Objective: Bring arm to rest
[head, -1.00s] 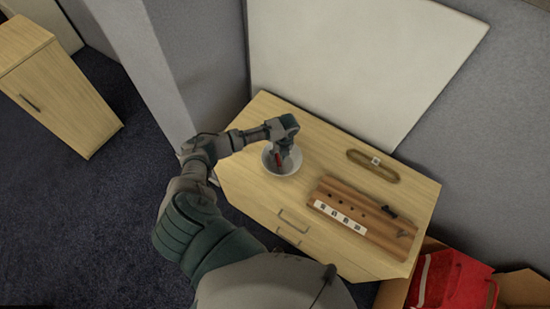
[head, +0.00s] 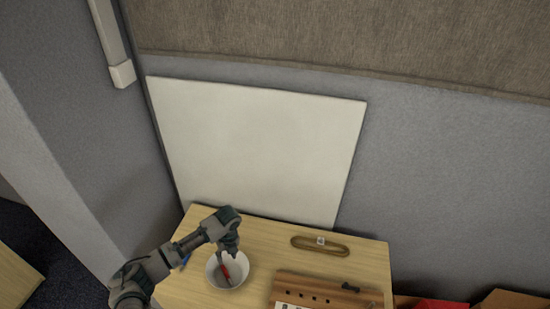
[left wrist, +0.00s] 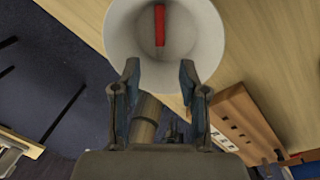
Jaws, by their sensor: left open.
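My left arm reaches in from the lower left of the head view. My left gripper (head: 230,252) points down over the white bowl (head: 236,282) on the wooden table. In the left wrist view the two fingers of the left gripper (left wrist: 160,68) stand apart with nothing between them, at the near rim of the bowl (left wrist: 206,35). A red stick-like object (head: 226,272) lies inside the bowl; it also shows in the left wrist view (left wrist: 160,25), beyond the fingertips. My right gripper is in neither view.
A brown wooden block with holes (head: 330,290) lies right of the bowl, with a small black item (head: 350,287) on it. A white board (head: 255,150) leans at the back wall. A red item (head: 440,304) shows at lower right.

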